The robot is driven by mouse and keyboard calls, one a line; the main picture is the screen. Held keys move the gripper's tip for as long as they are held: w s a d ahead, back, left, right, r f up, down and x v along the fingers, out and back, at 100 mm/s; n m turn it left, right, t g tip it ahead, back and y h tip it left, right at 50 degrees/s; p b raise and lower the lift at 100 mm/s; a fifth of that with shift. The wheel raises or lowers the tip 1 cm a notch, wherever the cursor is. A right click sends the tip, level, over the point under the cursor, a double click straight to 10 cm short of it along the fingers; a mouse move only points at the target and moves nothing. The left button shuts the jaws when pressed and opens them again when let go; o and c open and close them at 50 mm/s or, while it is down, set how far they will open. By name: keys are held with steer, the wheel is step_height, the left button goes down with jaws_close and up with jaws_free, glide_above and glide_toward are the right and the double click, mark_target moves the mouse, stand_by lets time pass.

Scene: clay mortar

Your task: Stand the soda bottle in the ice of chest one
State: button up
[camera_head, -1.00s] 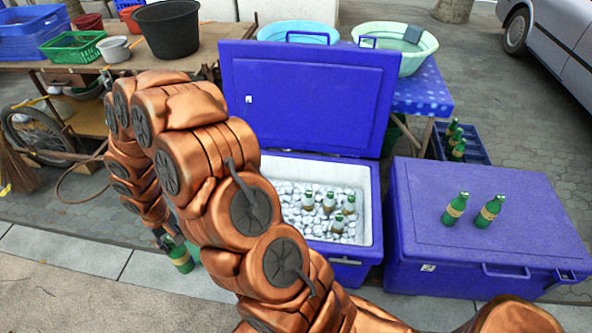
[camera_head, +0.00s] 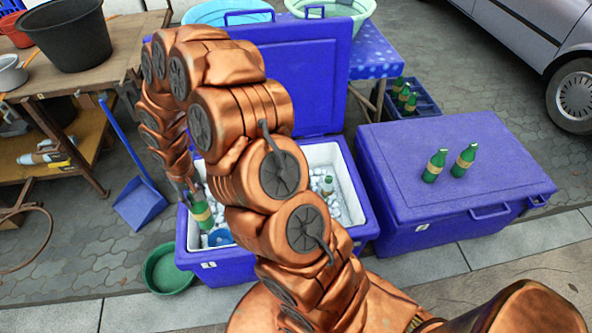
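My gripper (camera_head: 190,186) is at the end of my copper-coloured arm, at the left side of the open chest. It is shut on the neck of a green soda bottle (camera_head: 203,218) with a tan label, held roughly upright. The bottle appears over the left part of the open blue chest (camera_head: 240,268); whether it touches the ice cannot be told. White ice (camera_head: 339,205) lies inside, with a green-necked bottle (camera_head: 327,186) standing in it. My arm hides the middle of the chest and any other bottles there.
A closed blue chest (camera_head: 420,150) at right bears two green bottles (camera_head: 434,166). A blue object (camera_head: 220,237) lies in the open chest's front left. A green basin (camera_head: 165,270) and blue dustpan (camera_head: 141,203) are on the ground at left. The raised lid (camera_head: 310,60) stands behind.

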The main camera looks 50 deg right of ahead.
steer(key=d+f+m+b, duration=0.3)
steer(key=d+m+b, duration=0.4)
steer(key=d+b, duration=0.2)
steer(key=d+f+m+b, duration=0.2)
steer(key=d+m+b, duration=0.6)
steer(key=d+b, duration=0.1)
steer(key=s+d+f+m+b, duration=0.4)
steer(key=s+d+m+b, duration=0.6)
steer(key=d+m+b, duration=0.6)
step_height(320, 180, down, 25)
steer(key=a+b, duration=0.2)
steer(key=b, duration=0.8)
steer(key=shift+a+n, duration=0.25)
steer(key=shift+n, duration=0.05)
steer(key=shift+s+a+f+b, duration=0.1)
steer(key=shift+f+b, duration=0.3)
steer(key=shift+f, duration=0.2)
stand_by(0.6)
steer(key=o, duration=1.2)
